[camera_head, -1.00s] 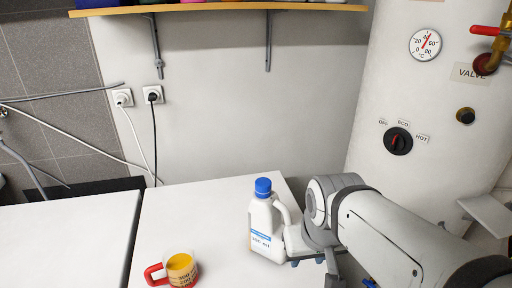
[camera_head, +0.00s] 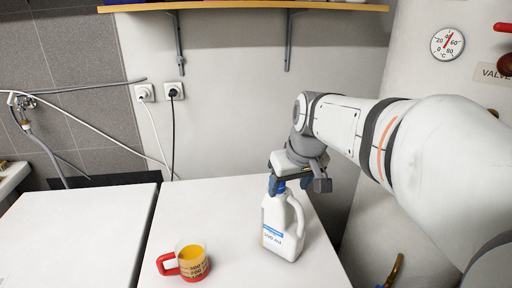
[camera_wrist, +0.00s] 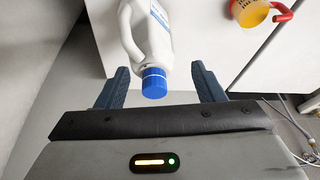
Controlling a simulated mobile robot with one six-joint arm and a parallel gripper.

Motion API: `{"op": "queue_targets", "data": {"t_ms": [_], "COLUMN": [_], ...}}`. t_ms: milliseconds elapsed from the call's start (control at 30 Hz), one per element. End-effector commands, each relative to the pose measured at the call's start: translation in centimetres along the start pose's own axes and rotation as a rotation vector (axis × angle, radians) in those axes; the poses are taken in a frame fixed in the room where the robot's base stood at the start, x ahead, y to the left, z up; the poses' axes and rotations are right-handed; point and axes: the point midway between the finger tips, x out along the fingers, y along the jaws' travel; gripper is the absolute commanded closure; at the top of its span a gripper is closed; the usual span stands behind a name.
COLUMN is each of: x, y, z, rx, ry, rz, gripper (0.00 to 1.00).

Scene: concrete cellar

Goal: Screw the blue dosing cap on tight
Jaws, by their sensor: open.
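The white jug (camera_head: 284,226) stands upright on the white worktop, with its handle at the right and a blue and white label. The blue dosing cap (camera_wrist: 154,82) sits on its neck; in the head view the cap (camera_head: 281,187) is partly hidden by my gripper. My gripper (camera_head: 289,185) is above the jug, pointing down, with its fingers at cap height. In the wrist view my gripper (camera_wrist: 160,84) is open, one blue finger on each side of the cap, with a gap on both sides. I cannot tell how tightly the cap sits.
A shelf (camera_head: 240,8) hangs above. The white boiler (camera_head: 440,75) stands at the right. The worktop between cup and jug is clear.

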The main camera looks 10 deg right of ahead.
Motion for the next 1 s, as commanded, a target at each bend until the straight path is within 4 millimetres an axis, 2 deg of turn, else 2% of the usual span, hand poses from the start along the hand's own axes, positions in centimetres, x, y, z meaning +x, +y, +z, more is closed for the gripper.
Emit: {"op": "queue_targets", "data": {"t_ms": [33, 100, 200, 267, 433, 700, 833, 1000], "x": [0.5, 0.6, 0.8, 0.8, 2.4, 6.5, 7.8, 8.4], "y": [0.6, 1.1, 1.6, 1.8, 1.8, 1.7, 1.7, 1.7], "z": [-2.0, -4.2, -6.2, -6.8, -7.2, -7.3, -7.4, -7.4], "rx": [-0.022, -0.051, -0.082, -0.09, -0.097, -0.094, -0.094, -0.094], "ry": [0.011, 0.026, 0.039, 0.044, 0.045, 0.044, 0.046, 0.048], "rz": [-0.006, -0.016, -0.023, -0.026, -0.028, -0.027, -0.026, -0.025], "gripper": [0.38, 0.38, 0.38, 0.38, 0.38, 0.38, 0.38, 0.38]}}
